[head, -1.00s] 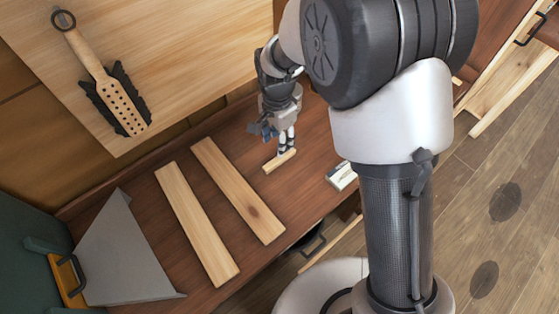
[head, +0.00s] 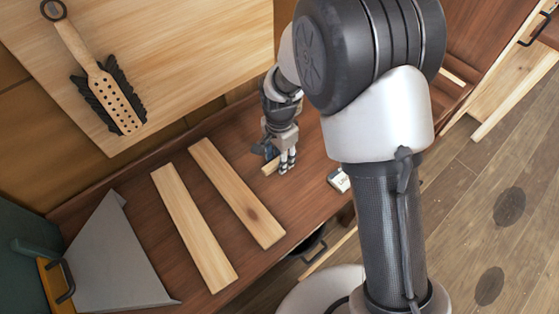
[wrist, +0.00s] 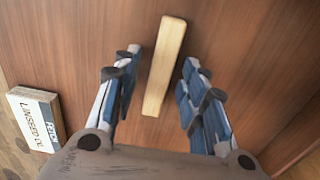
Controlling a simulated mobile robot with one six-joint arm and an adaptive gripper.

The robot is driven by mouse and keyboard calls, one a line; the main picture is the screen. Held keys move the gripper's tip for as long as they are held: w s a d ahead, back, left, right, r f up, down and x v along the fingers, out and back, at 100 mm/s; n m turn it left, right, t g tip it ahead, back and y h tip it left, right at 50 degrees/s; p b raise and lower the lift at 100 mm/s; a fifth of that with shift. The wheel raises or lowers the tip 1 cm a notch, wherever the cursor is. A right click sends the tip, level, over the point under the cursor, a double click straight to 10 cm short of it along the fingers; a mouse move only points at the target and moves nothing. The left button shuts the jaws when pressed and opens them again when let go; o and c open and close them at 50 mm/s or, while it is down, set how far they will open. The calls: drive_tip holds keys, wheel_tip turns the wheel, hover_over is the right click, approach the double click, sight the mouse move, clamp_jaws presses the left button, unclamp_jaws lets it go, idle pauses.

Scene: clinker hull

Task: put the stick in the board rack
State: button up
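The stick is a short pale wooden bar (wrist: 164,66) lying flat on the brown bench top. In the head view only its left end (head: 270,167) shows, because my gripper (head: 287,162) hides the rest. In the wrist view my gripper (wrist: 160,92) is open, one blue-and-white finger on each side of the stick, with gaps on both sides. The stick's far end extends beyond the fingertips. I cannot tell the gripper's exact height above the bench. I cannot pick out the board rack with certainty in either view.
Two long pale boards (head: 192,228) (head: 237,193) lie left of my gripper. A grey sloping panel (head: 112,262) stands at the bench's left end. A Linseed oil box (wrist: 36,118) sits by the front edge, also in the head view (head: 339,180). A perforated paddle (head: 116,98) hangs behind.

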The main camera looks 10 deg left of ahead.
clamp_jaws()
idle(0.3)
